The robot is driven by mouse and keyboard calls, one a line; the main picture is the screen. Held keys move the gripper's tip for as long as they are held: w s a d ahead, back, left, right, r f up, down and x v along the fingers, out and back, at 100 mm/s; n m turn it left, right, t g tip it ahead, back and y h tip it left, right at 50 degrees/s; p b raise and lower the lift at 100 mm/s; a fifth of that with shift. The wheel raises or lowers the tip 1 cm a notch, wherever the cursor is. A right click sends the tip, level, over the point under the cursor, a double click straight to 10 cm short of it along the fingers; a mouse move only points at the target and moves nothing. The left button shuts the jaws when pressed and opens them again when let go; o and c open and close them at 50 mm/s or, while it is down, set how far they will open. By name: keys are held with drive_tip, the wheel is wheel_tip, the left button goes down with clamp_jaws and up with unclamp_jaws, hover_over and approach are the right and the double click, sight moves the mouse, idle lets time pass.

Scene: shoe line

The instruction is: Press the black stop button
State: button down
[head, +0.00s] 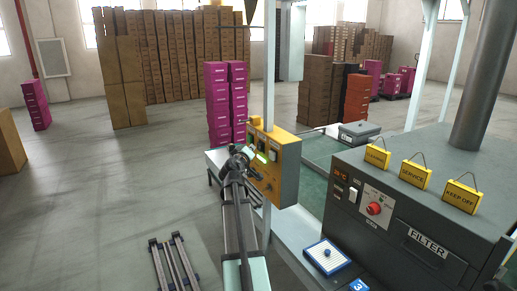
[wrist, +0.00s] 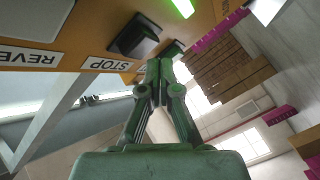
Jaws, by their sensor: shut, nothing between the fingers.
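The yellow control box (head: 285,150) is mounted on a pale post in the middle of the head view. In the wrist view, a black square button (wrist: 136,36) sticks out of the yellow panel beside the STOP label (wrist: 105,64). My gripper (wrist: 159,64) is shut and empty, its fingertips close to the panel, just right of and below that button in the picture. Another dark button (wrist: 173,49) is right by the fingertips; I cannot tell whether they touch it. In the head view, my gripper (head: 246,152) is at the box's left face and hides some of its controls.
A green lamp (wrist: 182,7) glows on the panel. A grey button (wrist: 38,17) sits by the REVERSE label (wrist: 32,57). The dark machine (head: 410,200) with hanging yellow signs stands right of the box. The floor on the left (head: 85,190) is largely clear.

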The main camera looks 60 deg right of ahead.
drive_tip(key=shift+d, duration=0.15)
idle(0.4)
drive_tip(key=shift+s+d, duration=0.15)
drive_tip(key=shift+d, duration=0.1)
drive_tip(key=shift+s+d+b, duration=0.3)
drive_tip(key=shift+d, duration=0.2)
idle(1.0)
idle(0.4)
drive_tip(key=shift+w+a+b, duration=0.45)
drive_tip(key=shift+a+b, duration=0.2)
drive_tip(key=shift+a, duration=0.2)
drive_tip(key=shift+a, duration=0.1)
drive_tip(key=a+b, duration=0.1)
drive_tip(key=w+a+b, duration=0.1)
drive_tip(key=a, duration=0.1)
drive_tip(key=w+a, duration=0.1)
drive_tip(key=shift+w+a+b, duration=0.15)
drive_tip(key=shift+b, duration=0.25)
